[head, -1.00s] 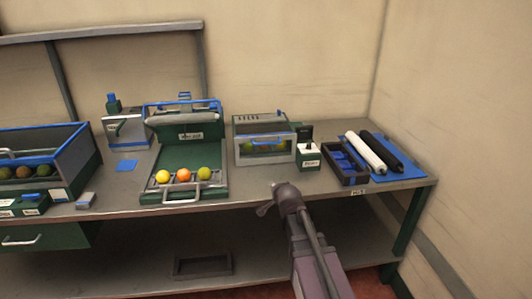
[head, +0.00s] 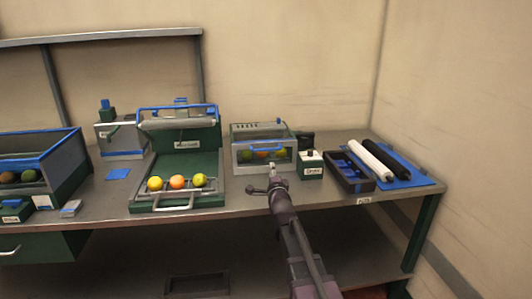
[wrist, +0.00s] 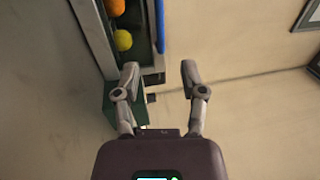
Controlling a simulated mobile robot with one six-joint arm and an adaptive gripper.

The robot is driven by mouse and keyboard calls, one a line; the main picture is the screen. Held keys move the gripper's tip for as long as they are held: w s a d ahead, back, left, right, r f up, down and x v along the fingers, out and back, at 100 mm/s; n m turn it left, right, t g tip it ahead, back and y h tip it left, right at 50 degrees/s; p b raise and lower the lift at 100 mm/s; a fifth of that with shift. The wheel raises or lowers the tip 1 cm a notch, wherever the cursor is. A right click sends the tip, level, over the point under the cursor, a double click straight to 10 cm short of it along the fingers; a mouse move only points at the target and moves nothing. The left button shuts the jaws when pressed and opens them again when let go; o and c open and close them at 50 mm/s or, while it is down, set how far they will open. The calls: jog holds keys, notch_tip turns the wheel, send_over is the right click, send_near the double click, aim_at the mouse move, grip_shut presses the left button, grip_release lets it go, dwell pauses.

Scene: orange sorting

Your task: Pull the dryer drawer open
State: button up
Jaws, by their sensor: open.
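The dryer appears to be the vented grey box (head: 236,142) with a clear front, right of the middle of the bench. Several orange and yellow fruits (head: 262,152) show behind its front, with a blue handle bar (head: 262,150) across it. In the wrist view the blue bar (wrist: 160,25) runs up from between my fingers' directions, beside the fruits (wrist: 122,40). My gripper (head: 268,182) is open and empty, just in front of and below the dryer's front. In the wrist view my gripper (wrist: 158,72) has its fingers spread apart. I cannot tell whether it touches the bar.
A green machine (head: 190,165) with a tray of fruits stands left of the dryer. A small labelled box (head: 311,166), a dark tray (head: 350,182) and two rollers (head: 385,160) lie to the right. A blue-rimmed bin (head: 62,175) stands far left.

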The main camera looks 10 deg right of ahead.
aim_at(266, 150)
jog(key=w, duration=0.4)
jog(key=w+r+p, duration=0.1)
jog(key=w, duration=0.4)
jog(key=w+r+p, duration=0.1)
jog(key=w, duration=0.3)
jog(key=shift+w+r, duration=0.25)
